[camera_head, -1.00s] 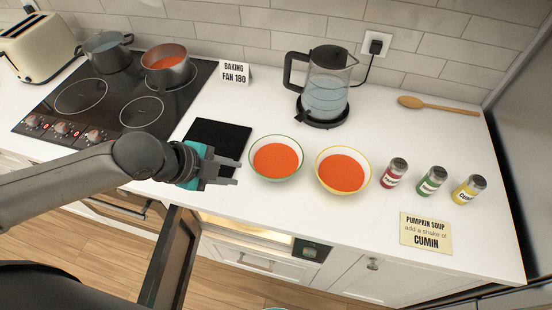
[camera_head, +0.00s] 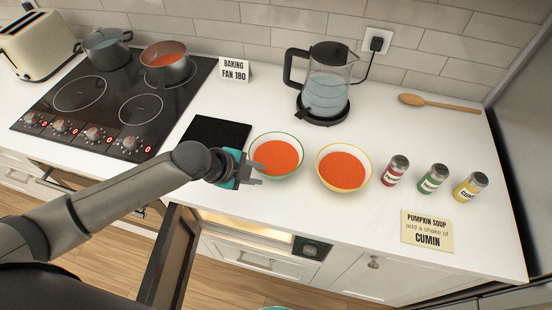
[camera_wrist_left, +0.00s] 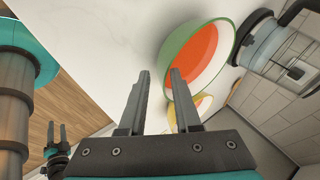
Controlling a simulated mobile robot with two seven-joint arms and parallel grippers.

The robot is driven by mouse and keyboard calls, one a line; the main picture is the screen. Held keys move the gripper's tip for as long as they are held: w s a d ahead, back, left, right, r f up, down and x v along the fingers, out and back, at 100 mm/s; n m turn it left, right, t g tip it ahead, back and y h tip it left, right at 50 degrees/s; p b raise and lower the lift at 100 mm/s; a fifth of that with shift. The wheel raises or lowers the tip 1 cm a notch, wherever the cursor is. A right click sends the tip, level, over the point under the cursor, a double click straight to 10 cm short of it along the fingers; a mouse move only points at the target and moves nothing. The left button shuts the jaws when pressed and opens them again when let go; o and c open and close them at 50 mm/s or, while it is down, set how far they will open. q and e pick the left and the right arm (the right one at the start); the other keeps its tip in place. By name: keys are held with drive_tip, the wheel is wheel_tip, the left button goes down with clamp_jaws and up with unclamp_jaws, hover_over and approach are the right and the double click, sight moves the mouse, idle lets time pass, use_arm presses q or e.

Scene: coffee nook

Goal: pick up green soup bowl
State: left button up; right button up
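The green soup bowl (camera_head: 276,155) is white inside with a green rim and orange soup. It stands on the white counter, left of a yellow-rimmed soup bowl (camera_head: 343,167). My left gripper (camera_head: 256,177) is at the green bowl's near left side. In the left wrist view its fingers (camera_wrist_left: 159,72) are apart with nothing between them. One fingertip overlaps the green bowl's rim (camera_wrist_left: 180,55) in that view; I cannot tell if they touch. The yellow bowl (camera_wrist_left: 204,104) shows behind that finger. My right gripper (camera_wrist_left: 56,132) shows small at the lower left, fingers apart and empty.
A dark square mat (camera_head: 214,133) lies left of the bowls. The kettle (camera_head: 325,85) stands behind them. Several spice shakers (camera_head: 433,178) and a recipe card (camera_head: 427,231) are to the right. An open door (camera_head: 167,258) stands below the counter edge.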

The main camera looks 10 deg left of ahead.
sight(268, 175)
use_arm(q)
drive_tip(key=shift+d+x, duration=0.15)
drive_tip(key=shift+x, duration=1)
drive_tip(key=shift+d+x, duration=0.15)
drive_tip(key=shift+x, duration=1.05)
drive_tip(key=shift+r, duration=0.15)
clamp_jaws()
drive_tip(key=shift+w+r, duration=0.1)
drive_tip(key=shift+r, duration=0.05)
